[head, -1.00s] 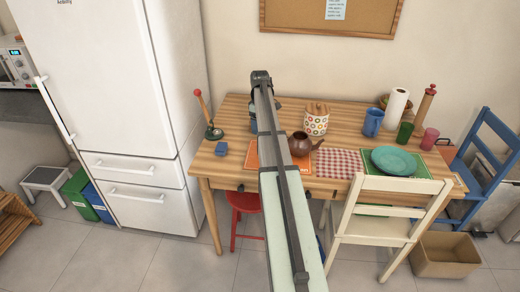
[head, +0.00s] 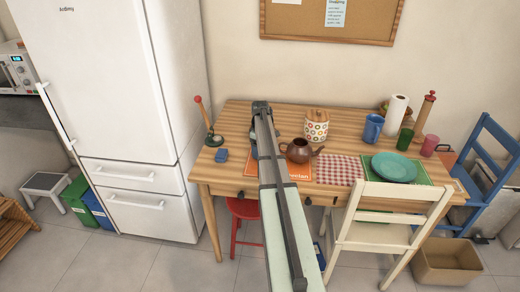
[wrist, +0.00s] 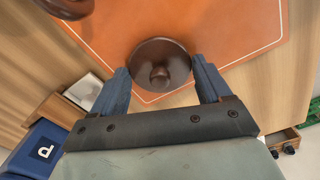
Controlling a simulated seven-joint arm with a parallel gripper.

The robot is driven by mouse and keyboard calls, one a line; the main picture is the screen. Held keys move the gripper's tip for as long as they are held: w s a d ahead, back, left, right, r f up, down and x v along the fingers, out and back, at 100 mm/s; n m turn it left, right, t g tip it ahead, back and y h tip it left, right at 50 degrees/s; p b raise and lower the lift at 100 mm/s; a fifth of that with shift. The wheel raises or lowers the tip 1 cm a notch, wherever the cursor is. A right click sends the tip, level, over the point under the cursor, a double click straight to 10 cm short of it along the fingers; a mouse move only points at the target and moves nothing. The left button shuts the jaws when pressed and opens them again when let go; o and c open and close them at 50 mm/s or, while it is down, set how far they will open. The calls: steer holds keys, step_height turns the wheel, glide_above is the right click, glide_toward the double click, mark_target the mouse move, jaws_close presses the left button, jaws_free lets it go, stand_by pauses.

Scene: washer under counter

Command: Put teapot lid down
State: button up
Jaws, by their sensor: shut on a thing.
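The brown teapot lid (wrist: 160,62), round with a small knob, is between the two blue fingertips of my gripper (wrist: 162,80) in the wrist view. My gripper is shut on it, over the orange placemat (wrist: 225,35). I cannot tell whether the lid touches the mat. The brown teapot (head: 299,152) stands to the right of my arm in the head view, its spout pointing right and its top looking dark and open. Part of it probably shows at the wrist view's top left corner (wrist: 68,6).
A dotted canister (head: 316,128) stands behind the teapot. A red checked cloth (head: 338,170) and a teal plate (head: 394,167) lie to its right. A blue block (head: 222,155) is at left. A white chair (head: 385,225) stands at the table's front. Bare wood lies left of the mat.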

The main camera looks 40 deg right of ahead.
steer(key=shift+f, duration=0.1)
steer(key=o, duration=1)
step_height(320, 180, up, 12)
stand_by(0.4)
stand_by(0.4)
